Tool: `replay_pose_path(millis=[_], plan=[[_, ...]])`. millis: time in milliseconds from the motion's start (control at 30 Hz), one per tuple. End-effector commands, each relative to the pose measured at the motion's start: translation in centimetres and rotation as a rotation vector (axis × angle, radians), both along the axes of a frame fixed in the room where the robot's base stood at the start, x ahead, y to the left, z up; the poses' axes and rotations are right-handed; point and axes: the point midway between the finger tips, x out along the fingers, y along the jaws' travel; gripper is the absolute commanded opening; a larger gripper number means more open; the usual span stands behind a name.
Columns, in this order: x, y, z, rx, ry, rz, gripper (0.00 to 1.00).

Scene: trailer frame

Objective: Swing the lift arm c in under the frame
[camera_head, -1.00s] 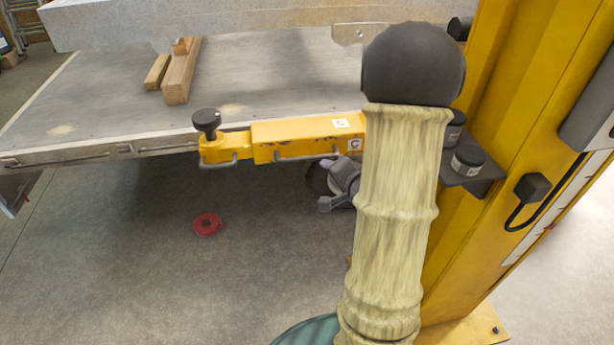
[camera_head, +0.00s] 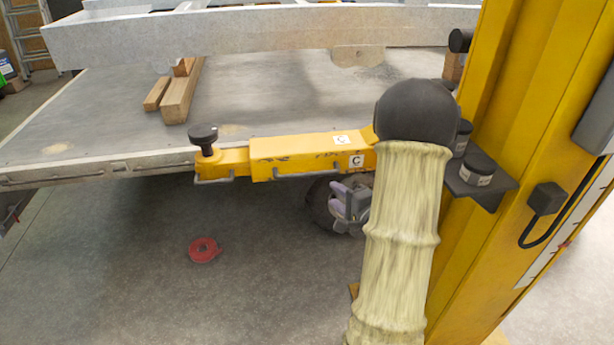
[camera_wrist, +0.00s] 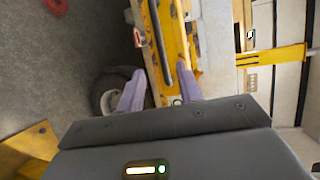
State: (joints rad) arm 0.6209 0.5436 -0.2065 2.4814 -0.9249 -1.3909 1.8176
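The yellow lift arm c (camera_head: 300,156), marked with a C label, reaches left from the yellow post (camera_head: 500,150) along the near edge of the deck. A black round pad (camera_head: 203,135) stands on its left end, and dark handle bars (camera_head: 306,174) run along its near side. The grey trailer frame (camera_head: 250,32) lies above the deck, behind the arm. My gripper (camera_head: 345,192) is just below the arm near the post, partly hidden by my own arm. In the wrist view its purple fingers (camera_wrist: 160,80) are apart, with a dark bar on the yellow arm ahead between them.
Wooden blocks (camera_head: 183,90) lie on the deck (camera_head: 110,110). A dark wheel (camera_head: 322,205) is beneath the lift arm, close to my gripper. A red ring (camera_head: 204,250) lies on the open grey floor. Black pads sit on a bracket (camera_head: 485,188) on the post.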

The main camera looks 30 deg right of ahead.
Motion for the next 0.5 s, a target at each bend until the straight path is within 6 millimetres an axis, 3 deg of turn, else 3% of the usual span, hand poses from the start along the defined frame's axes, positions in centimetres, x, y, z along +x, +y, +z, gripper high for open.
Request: replay_pose_path(millis=[500], plan=[[9.1, 1.1, -1.9, -0.001, 0.000, 0.004, 0.36]])
